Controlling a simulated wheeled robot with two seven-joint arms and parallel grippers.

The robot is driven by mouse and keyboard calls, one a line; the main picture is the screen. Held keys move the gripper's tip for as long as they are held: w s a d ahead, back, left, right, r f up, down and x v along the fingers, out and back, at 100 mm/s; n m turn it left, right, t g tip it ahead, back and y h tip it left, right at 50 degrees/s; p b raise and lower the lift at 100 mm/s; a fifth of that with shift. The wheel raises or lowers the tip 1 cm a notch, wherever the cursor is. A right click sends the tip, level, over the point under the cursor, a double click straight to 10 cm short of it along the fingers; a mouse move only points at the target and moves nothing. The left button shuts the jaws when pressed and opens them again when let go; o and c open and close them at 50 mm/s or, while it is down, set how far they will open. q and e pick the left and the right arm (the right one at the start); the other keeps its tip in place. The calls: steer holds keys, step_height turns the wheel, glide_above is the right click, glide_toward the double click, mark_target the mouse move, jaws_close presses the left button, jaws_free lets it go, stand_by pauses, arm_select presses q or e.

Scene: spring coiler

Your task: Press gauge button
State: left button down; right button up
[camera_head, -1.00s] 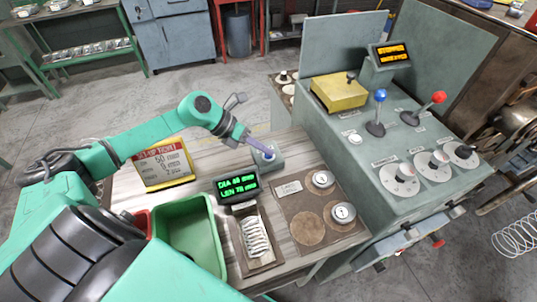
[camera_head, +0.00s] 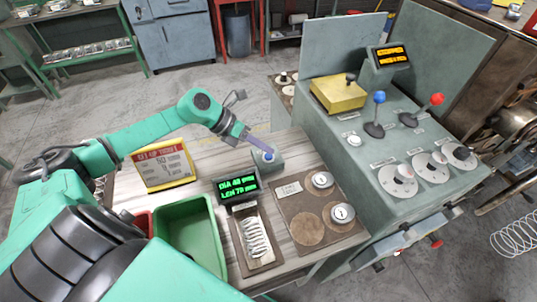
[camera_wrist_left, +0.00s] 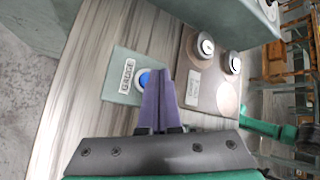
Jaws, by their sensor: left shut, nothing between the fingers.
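The gauge button is a blue dome (camera_head: 268,156) on a small grey-green box (camera_head: 272,161) at the back of the wooden bench. In the left wrist view the blue button (camera_wrist_left: 144,80) is partly hidden behind my fingers, beside a label reading GAUGE (camera_wrist_left: 128,77). My left gripper (camera_head: 264,149) is shut and empty, its purple fingers pointing down at the button. It also shows in the left wrist view (camera_wrist_left: 158,80). The fingertips are at or just above the button; I cannot tell whether they touch. My right gripper is not in view.
A green bin (camera_head: 188,238), a yellow-edged order sign (camera_head: 163,165) and a board with round weights (camera_head: 315,210) are nearby. The coiler console (camera_head: 400,145) stands right.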

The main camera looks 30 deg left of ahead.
arm_select(q)
steer(key=shift+r+p, duration=1.65)
steer(key=shift+r, duration=0.9)
steer(key=shift+f, duration=0.1)
